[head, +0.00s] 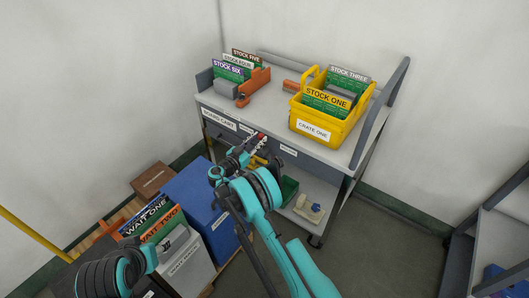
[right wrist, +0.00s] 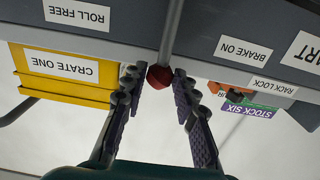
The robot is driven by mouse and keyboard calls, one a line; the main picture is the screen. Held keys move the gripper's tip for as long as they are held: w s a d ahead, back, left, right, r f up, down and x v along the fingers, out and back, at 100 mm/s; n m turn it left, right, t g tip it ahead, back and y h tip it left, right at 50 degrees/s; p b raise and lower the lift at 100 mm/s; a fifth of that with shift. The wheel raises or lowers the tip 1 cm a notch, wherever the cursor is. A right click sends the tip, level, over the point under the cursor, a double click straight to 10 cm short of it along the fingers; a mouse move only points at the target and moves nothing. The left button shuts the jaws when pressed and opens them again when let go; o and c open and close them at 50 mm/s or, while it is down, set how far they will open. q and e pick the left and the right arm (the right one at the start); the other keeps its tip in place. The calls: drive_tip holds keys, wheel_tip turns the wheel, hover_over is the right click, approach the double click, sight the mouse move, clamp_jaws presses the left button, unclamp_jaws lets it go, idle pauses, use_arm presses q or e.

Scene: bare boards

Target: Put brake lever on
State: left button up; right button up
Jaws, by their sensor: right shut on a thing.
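The brake lever shows in the right wrist view as a grey rod with a red knob (right wrist: 160,77), against the grey cart front. This view is upside down. The plate "ROLL FREE" (right wrist: 76,14) is on one side of the rod and "BRAKE ON" (right wrist: 243,51) on the other; the rod stands between them. My right gripper (right wrist: 159,86) is shut on the red knob. In the head view my right gripper (head: 257,143) is at the cart's front edge and hides most of the lever.
The cart (head: 365,149) carries a yellow crate (head: 335,133) labelled CRATE ONE and an orange rack (head: 254,82) with green boards. A blue box (head: 193,192) and a white bin (head: 185,270) stand left of my right arm. Grey shelving (head: 505,230) is at the right; floor between is clear.

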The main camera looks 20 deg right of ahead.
drive_tip(key=shift+w+a+f, duration=0.25)
drive_tip(key=shift+w+a, duration=0.6)
drive_tip(key=shift+w, duration=0.25)
drive_tip(key=shift+w+a+f, duration=0.3)
drive_tip(key=shift+w+a, duration=0.1)
drive_tip(key=shift+w, duration=0.1)
drive_tip(key=shift+w+a+f, duration=0.25)
drive_tip(key=shift+w+a, duration=0.15)
drive_tip(key=shift+w, duration=0.05)
drive_tip(key=o, duration=0.8)
drive_tip(key=shift+o, duration=0.2)
drive_tip(key=v, duration=0.8)
